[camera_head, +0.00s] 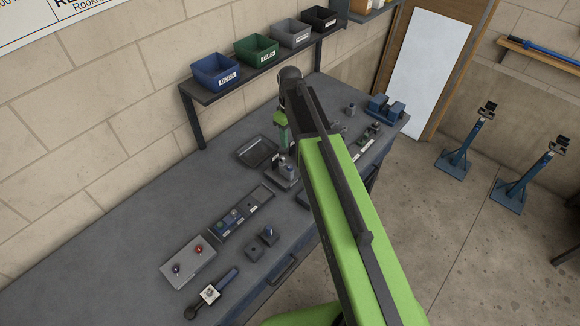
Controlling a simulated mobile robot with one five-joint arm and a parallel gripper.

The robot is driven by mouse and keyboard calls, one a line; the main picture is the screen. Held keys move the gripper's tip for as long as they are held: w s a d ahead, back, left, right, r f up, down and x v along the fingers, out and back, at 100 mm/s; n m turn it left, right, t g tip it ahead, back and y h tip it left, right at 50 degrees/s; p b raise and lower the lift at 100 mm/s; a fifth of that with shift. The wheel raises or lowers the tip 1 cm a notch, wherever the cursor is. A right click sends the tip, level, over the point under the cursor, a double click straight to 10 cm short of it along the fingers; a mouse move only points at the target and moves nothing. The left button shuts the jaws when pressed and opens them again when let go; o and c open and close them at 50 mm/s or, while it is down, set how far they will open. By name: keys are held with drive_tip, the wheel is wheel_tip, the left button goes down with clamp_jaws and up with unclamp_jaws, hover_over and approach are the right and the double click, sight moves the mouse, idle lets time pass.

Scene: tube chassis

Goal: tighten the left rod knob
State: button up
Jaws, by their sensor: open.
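I cannot tell for sure which part is the left rod knob. A small metal fixture (284,181) with upright knob-like parts stands on the bench, below and beside my gripper. My gripper (281,150) points down over the bench at the end of my green arm. It is open, small in the picture and partly merged with the fixture behind it, so I cannot tell whether they touch. A grey block (188,262) at the front left carries a dark knob (177,268) and a red knob (199,249).
The grey workbench (110,235) runs along the brick wall. A shelf with blue (215,71), green (256,49) and other bins stands behind. Bench left is clear.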

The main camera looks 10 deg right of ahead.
sight(290, 167)
wheel_tip(290, 167, down, 15)
drive_tip(key=b, duration=1.4)
drive_tip(key=shift+f, duration=0.15)
drive_tip(key=shift+c, duration=0.3)
clamp_jaws()
drive_tip(key=shift+a, duration=0.15)
